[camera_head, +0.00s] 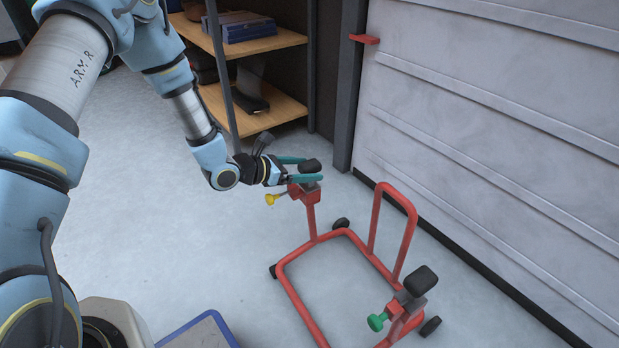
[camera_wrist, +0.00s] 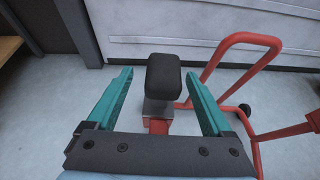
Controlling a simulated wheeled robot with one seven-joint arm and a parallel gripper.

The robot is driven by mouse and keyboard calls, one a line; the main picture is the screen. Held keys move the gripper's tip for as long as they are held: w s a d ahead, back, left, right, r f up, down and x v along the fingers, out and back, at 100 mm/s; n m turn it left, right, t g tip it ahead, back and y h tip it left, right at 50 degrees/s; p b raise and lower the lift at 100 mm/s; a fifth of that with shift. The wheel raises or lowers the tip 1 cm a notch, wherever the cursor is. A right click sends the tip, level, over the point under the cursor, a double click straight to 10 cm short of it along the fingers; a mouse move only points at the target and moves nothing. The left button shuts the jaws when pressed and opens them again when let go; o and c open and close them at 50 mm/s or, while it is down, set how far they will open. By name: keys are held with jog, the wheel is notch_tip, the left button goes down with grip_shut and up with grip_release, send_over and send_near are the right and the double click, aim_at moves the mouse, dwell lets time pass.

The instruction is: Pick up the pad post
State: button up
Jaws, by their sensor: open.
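A pad post with a black pad (camera_head: 309,165) on top stands upright in the red holder at the far end of a red wheeled stand (camera_head: 290,275). A yellow knob (camera_head: 271,199) sits on that holder. My gripper (camera_head: 322,170) is open, with its teal fingers on either side of the black pad. In the wrist view the black pad (camera_wrist: 164,75) and its grey post (camera_wrist: 158,108) lie between the two fingers, with gaps on both sides. A second pad post with a black pad (camera_head: 421,281) stands at the near end, beside a green knob (camera_head: 377,321).
A red hoop handle (camera_head: 411,216) rises from the stand, right of my gripper. A grey panelled door (camera_head: 490,120) is at the right. A shelf (camera_head: 265,108) with wooden boards stands behind. A blue-edged platform (camera_head: 203,332) lies at the bottom. Bare floor is left of the stand.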

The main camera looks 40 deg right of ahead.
aim_at(317, 171)
jog(key=x, duration=0.2)
jog(key=b+x, duration=0.1)
jog(key=x, duration=0.1)
jog(key=shift+s+a+f, duration=0.15)
jog(key=shift+s+f, duration=0.05)
jog(key=shift+f, duration=0.05)
jog(key=shift+d, duration=0.35)
jog(key=shift+c, duration=0.3)
grip_shut()
